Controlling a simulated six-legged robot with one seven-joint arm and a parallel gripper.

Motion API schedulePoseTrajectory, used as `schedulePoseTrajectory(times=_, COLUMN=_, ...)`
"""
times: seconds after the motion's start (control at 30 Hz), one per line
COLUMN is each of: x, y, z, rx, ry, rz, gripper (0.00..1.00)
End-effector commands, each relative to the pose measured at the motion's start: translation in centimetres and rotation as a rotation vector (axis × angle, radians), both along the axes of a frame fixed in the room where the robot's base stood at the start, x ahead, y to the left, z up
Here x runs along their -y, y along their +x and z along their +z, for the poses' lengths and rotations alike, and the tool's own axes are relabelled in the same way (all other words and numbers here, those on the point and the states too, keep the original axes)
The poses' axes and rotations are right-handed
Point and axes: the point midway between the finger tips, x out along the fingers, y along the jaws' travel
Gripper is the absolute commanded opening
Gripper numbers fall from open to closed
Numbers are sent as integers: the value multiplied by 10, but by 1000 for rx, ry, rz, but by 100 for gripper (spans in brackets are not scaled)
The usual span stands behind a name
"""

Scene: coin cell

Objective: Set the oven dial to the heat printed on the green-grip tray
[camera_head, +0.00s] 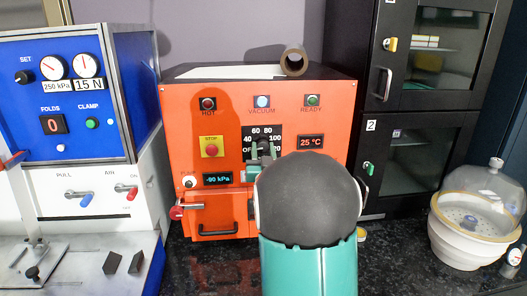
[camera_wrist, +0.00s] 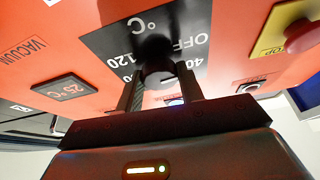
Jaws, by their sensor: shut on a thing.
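The orange oven (camera_head: 225,110) stands on the counter in the head view. Its black dial plate (camera_head: 250,132) is marked OFF, 40, 60, 80, 100 and 120 °C. My gripper (camera_head: 263,154) reaches the dial from the front, and my arm hides the lower part of that area. In the wrist view the oven is rotated, and my gripper (camera_wrist: 161,84) has one finger on each side of the dark round dial knob (camera_wrist: 158,72), shut on it. I cannot read which number the knob points to. I see no green-grip tray in either view.
The oven display (camera_head: 311,142) reads 25 °C. A yellow-backed red stop button (camera_head: 211,147) is left of the dial. A blue-white press (camera_head: 75,130) stands left, black cabinets (camera_head: 410,150) right, and a domed white vessel (camera_head: 470,225) at far right.

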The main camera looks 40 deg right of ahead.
Motion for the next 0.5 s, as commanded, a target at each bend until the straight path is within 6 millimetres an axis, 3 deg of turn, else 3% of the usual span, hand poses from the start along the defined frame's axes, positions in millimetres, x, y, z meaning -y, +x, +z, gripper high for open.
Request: schedulePoseTrajectory(times=0.5, x=-3, y=2, z=0, rx=274, ry=404, rz=2, gripper=15)
